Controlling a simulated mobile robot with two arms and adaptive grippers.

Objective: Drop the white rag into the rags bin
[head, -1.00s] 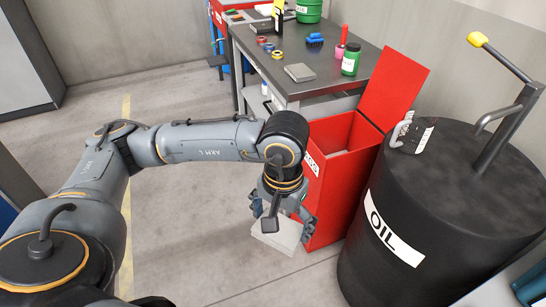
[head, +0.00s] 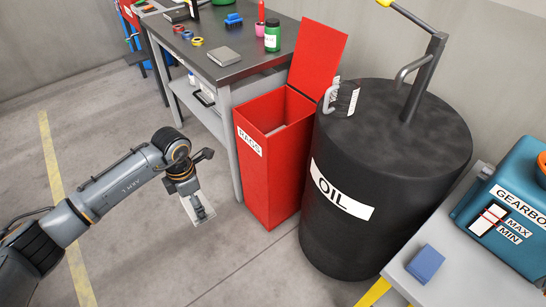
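The white rag (head: 197,208) hangs at the fingertips of my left gripper (head: 199,204), which looks shut on it; the fingers hide part of the rag. The rags bin (head: 263,175) is a tall red box labelled RAGS, standing on the floor with its red lid (head: 319,57) raised at the back. Its mouth is open and part of its inside shows. The gripper and rag are to the left of the bin, apart from it. My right gripper is not in view.
A black OIL drum (head: 380,190) with a pump stands right of the bin. A workbench (head: 262,58) with a green jar, brush and tape rolls is behind it. A grey table (head: 455,270) at right holds a teal gearbox and blue block. Floor at left is clear.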

